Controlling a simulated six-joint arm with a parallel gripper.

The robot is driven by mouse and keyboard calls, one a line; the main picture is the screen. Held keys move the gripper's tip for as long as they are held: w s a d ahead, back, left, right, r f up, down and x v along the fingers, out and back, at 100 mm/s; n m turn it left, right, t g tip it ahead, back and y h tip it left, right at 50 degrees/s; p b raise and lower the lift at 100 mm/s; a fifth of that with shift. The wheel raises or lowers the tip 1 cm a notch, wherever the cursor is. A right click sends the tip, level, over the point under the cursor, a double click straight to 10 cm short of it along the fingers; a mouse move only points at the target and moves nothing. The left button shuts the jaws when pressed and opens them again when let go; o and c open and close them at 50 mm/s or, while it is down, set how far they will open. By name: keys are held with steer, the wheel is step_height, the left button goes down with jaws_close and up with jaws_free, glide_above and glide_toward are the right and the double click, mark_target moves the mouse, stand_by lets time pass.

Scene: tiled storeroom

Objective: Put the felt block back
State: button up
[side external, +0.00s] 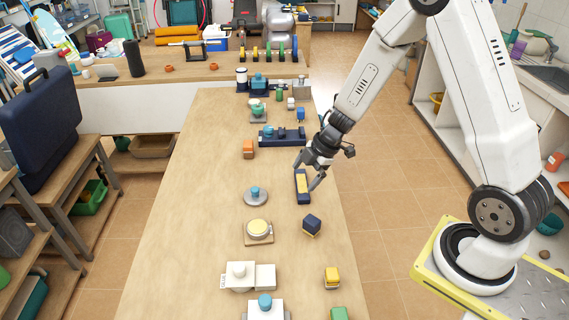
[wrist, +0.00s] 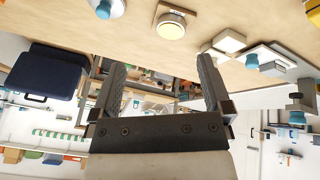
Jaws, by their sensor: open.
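A dark blue cube (side external: 312,226) sits nearer the camera. An orange block (side external: 249,149) lies to the left.
The long wooden table (side external: 175,240) also bears a grey disc with a blue knob (side external: 255,196), a round cream-topped piece (side external: 258,230), white boxes (side external: 265,277), a yellow-topped block (side external: 332,278) and a navy fixture (side external: 282,137). The table's left side is clear.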

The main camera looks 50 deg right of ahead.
step_height(320, 180, up, 6)
steer(key=m+t+h, duration=0.3)
steer(key=m, duration=0.3)
steer(key=s+a+r+m+g, duration=0.1)
steer(key=s+a+m+g, duration=0.1)
steer(key=s+m, duration=0.2)
steer(key=s+a+r+m+g, duration=0.1)
steer(key=s+a+m+g, duration=0.1)
steer(key=s, duration=0.6)
steer(key=a+m, duration=0.1)
steer(key=m, duration=0.1)
steer(key=shift+s+a+r+m+h, duration=0.2)
steer(key=shift+s+r+m+h, duration=0.1)
steer(key=shift+s+m, duration=0.1)
